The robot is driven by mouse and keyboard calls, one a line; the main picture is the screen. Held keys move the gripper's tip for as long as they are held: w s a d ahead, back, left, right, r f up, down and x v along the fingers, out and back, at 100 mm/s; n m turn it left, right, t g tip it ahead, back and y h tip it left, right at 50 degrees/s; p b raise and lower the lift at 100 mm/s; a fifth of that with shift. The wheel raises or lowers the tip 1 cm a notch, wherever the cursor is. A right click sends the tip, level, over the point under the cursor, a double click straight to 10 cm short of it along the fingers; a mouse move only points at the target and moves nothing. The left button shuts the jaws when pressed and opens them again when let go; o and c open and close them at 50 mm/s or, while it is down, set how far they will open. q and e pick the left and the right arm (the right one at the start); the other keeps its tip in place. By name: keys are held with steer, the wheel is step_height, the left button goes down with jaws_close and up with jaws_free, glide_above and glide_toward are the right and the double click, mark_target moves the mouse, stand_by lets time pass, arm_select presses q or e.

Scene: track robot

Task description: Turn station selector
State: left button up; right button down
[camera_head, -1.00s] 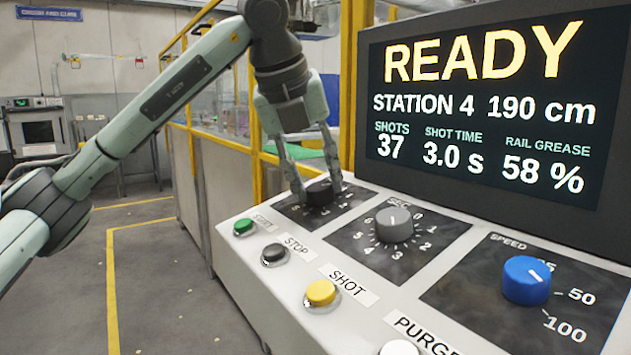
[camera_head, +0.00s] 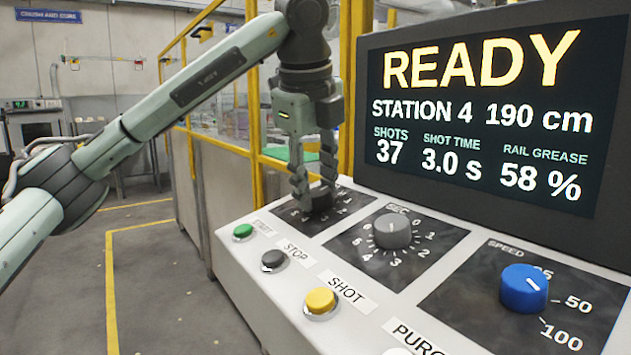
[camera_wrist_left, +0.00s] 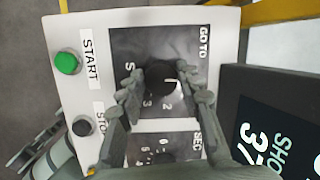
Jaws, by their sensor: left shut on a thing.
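The station selector is a dark round knob (camera_head: 317,204) at the far left of the console's row of dials, on a dark plate with numbers around it. In the left wrist view the knob (camera_wrist_left: 160,78) is at the middle, with 2 and 3 readable below it and "GO TO" at the plate's corner. My left gripper (camera_head: 316,190) points down over it, shut on the knob with one finger on either side. The fingers hide part of the knob and its numbers. The screen (camera_head: 485,115) reads READY, STATION 4, 190 cm. My right gripper is not in view.
A grey SEC knob (camera_head: 392,232) and a blue SPEED knob (camera_head: 524,288) sit to the right. Green START (camera_head: 243,231), dark STOP (camera_head: 273,260) and yellow SHOT (camera_head: 320,301) buttons line the front. A yellow post (camera_head: 357,80) stands close behind the gripper.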

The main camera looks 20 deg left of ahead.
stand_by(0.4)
arm_select(q)
steer(key=o, duration=1.2)
steer(key=shift+c, duration=0.2)
steer(key=v, duration=1.2)
